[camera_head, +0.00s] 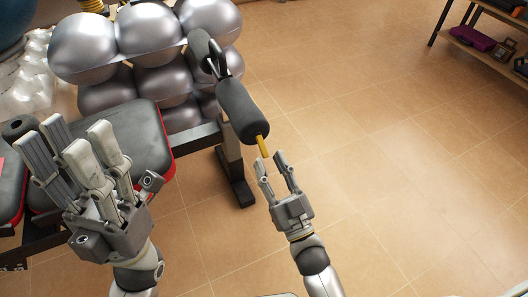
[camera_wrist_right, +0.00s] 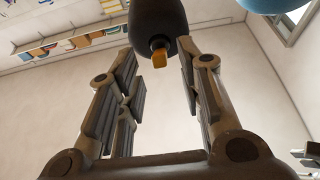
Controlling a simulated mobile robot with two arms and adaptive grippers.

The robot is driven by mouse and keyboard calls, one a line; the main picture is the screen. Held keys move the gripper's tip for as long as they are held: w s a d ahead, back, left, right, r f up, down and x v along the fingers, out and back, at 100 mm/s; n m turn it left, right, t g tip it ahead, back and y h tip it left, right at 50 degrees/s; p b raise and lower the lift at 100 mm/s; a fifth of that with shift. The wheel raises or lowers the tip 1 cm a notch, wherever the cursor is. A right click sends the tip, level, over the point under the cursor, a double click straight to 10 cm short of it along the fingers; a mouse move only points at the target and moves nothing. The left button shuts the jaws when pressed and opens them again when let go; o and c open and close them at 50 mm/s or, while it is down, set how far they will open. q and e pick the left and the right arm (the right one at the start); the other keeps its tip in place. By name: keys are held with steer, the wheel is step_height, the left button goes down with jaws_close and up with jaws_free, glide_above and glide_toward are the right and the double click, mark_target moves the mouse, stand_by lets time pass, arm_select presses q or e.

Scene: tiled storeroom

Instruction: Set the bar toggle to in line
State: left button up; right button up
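The bar toggle (camera_head: 263,146) is a small yellow piece at the near end of a black foam roller (camera_head: 243,112) on a weight bench. In the right wrist view the yellow toggle (camera_wrist_right: 161,57) shows ahead, at the end of the dark roller (camera_wrist_right: 156,22). My right gripper (camera_head: 275,162) is open just below the toggle, its fingertips close to it. In the wrist view the fingers stand apart with nothing between them. My left gripper (camera_head: 77,134) is open over the bench at the left, with nothing visible between its fingers.
The bench's black pad with red edging (camera_head: 146,137) lies beside my left gripper. Silver balls (camera_head: 149,30) are stacked behind the bench. A wooden shelf (camera_head: 489,42) stands at the far right. The tiled floor (camera_head: 370,130) on the right is clear.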

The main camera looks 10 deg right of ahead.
mark_target(264, 149)
steer(key=shift+b+x, duration=0.3)
steer(key=shift+x, duration=1.8)
steer(key=shift+c, duration=0.3)
jaws_close()
